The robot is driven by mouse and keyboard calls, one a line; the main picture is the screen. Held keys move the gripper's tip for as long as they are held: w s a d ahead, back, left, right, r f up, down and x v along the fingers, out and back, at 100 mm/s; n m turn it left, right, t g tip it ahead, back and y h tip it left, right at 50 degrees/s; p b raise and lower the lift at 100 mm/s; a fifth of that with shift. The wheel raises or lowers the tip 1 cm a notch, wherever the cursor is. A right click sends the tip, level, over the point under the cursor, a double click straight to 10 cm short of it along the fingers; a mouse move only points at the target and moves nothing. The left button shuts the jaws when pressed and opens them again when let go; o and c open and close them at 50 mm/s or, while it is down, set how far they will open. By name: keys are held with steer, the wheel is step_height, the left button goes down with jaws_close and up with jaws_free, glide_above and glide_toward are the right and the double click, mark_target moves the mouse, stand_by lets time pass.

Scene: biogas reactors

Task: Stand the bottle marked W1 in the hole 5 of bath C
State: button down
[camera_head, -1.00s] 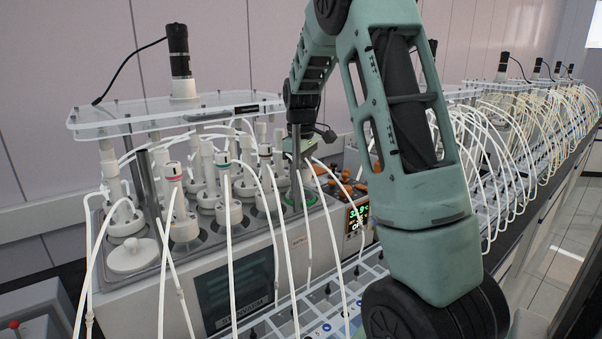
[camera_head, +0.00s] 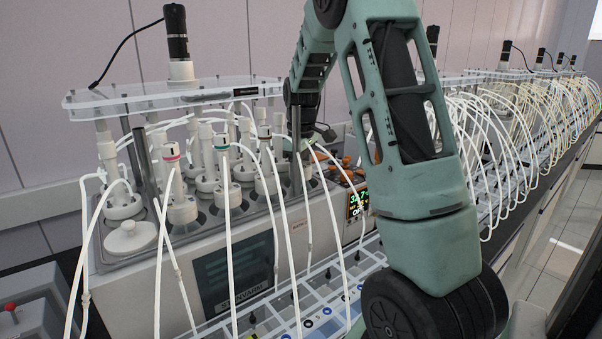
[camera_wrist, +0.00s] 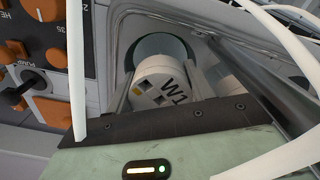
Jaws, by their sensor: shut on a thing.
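The bottle marked W1 (camera_wrist: 158,82) shows its white top with black lettering in the wrist view. My gripper (camera_wrist: 163,92) is shut on it, one finger on each side. A round dark hole (camera_wrist: 163,44) with a pale rim lies just behind the bottle top; I cannot tell whether the bottle's lower part is in it. In the head view my gripper (camera_head: 300,145) is over the right end of the nearest bath (camera_head: 170,278), largely hidden by tubes and my arm. The held bottle is hard to make out there. No bath letter or hole number is readable.
Several white-capped bottles (camera_head: 181,205) with tubes fill the bath, and a white lid (camera_head: 129,237) covers its front left. A clear plate with a motor (camera_head: 177,45) stands above. White tubes (camera_head: 228,240) arch in front. An orange-knobbed panel (camera_wrist: 45,50) borders the hole.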

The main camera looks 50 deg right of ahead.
steer(key=shift+c, duration=2.4)
jaws_free()
step_height(320, 180, up, 18)
steer(key=b, duration=0.1)
steer(key=shift+f+b, duration=0.25)
steer(key=shift+b, duration=0.05)
